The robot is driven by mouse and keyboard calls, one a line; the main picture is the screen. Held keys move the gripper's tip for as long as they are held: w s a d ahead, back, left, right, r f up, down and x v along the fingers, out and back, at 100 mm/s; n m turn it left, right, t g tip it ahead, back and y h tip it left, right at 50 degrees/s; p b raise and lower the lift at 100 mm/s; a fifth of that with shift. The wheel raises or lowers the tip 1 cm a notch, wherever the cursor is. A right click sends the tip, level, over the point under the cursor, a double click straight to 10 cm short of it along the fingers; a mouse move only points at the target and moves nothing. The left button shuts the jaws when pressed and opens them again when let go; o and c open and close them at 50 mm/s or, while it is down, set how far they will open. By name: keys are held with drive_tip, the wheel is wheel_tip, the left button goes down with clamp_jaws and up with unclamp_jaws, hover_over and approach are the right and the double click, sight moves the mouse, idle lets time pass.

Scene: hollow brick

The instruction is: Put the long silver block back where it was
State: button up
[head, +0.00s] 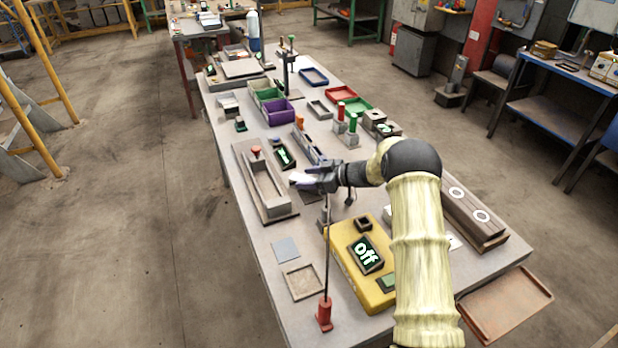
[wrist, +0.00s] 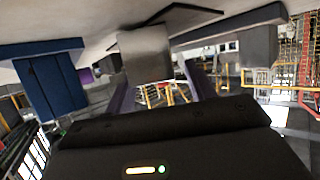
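My gripper (head: 303,181) is low over the middle of the table, just right of a long grey tray (head: 283,213) with a red knob. In the wrist view its two fingers (wrist: 163,90) stand apart, with a gap between them. A pale piece at the gripper's tip in the head view is too small to name.
A yellow box (head: 345,262) marked "off" stands near the front, beside a thin rod on a red base (head: 324,314). A shallow square tray (head: 303,282) and flat grey plate (head: 286,249) lie left. A purple bin (head: 279,112) and green-topped post (head: 352,128) stand farther back.

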drive_tip(key=shift+d+r, duration=0.1)
drive_tip(key=shift+r, duration=0.1)
drive_tip(key=v, duration=1)
drive_tip(key=shift+s+d+r+b, duration=0.1)
drive_tip(key=shift+s+d+b, duration=0.05)
drive_tip(key=shift+d+b, duration=0.25)
drive_tip(key=shift+s+d+r, duration=0.15)
drive_tip(key=shift+s+d, duration=0.05)
drive_tip(key=shift+d, duration=0.2)
drive_tip(key=shift+d, duration=0.1)
drive_tip(key=shift+s, duration=0.1)
